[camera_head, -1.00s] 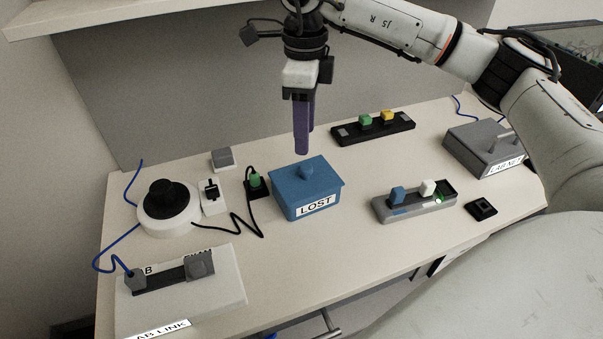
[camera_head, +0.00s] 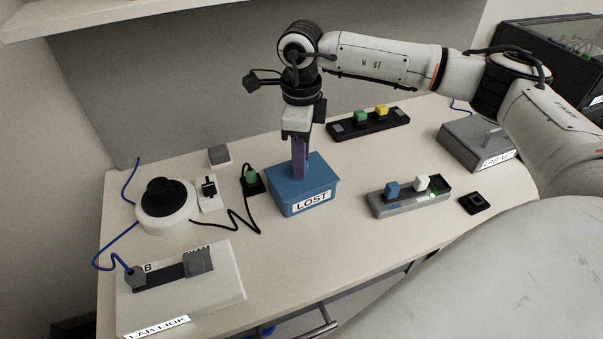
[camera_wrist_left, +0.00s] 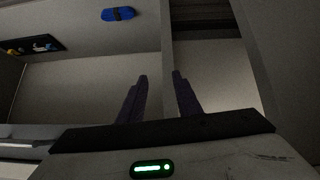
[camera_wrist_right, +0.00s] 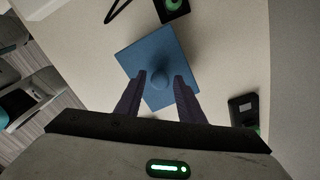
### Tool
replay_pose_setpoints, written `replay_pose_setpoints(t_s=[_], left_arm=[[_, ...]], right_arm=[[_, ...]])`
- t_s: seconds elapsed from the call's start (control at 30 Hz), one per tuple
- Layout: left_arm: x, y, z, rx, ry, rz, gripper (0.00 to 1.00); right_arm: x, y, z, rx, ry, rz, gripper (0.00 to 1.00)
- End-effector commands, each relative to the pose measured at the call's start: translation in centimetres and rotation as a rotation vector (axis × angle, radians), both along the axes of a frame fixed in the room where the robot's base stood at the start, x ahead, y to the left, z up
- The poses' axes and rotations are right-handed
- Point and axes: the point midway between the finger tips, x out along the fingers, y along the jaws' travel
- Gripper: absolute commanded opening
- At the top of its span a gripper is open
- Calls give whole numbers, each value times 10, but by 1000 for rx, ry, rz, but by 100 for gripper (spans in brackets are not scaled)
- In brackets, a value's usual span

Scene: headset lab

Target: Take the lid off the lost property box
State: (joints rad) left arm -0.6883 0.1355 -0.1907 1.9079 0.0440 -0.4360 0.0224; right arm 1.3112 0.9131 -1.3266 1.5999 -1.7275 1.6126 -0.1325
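The blue lost property box (camera_head: 290,203) stands on the table with a "LOST" label on its front. Its blue lid (camera_head: 323,174) is on top, and the lid's knob is hidden behind my fingers in the head view. In the right wrist view the knob (camera_wrist_right: 161,79) shows between the fingertips on the lid (camera_wrist_right: 140,55). My right gripper (camera_head: 299,177) points down over the lid with its purple fingers on either side of the knob; a gap shows between fingers and knob. My left gripper (camera_wrist_left: 159,76) is open and empty, away from the box.
A grey tray with a blue and a white block (camera_head: 408,198) is right of the box. A black strip with green and yellow blocks (camera_head: 368,122) lies behind. A white round device with a black dial (camera_head: 166,206) and a black cable are left.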

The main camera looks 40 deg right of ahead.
Motion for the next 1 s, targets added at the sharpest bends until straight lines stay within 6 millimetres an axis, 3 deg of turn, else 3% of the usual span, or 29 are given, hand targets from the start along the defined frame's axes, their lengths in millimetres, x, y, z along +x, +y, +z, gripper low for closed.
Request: replay_pose_setpoints(t_s=[0.03, 0.2, 0.57, 1.0], left_arm=[[0, 0, 0, 0, -1, 0, 31], [0, 0, 0, 0, -1, 0, 31], [2, 0, 0, -1, -4, 0, 31], [3, 0, -6, -1, -6, 0, 31]], right_arm=[[0, 0, 0, 0, 0, 0, 26], [0, 0, 0, 1, -1, 0, 0], [1, 1, 7, 2, -4, 0, 0], [1, 1, 86, 2, -4, 3, 0]])
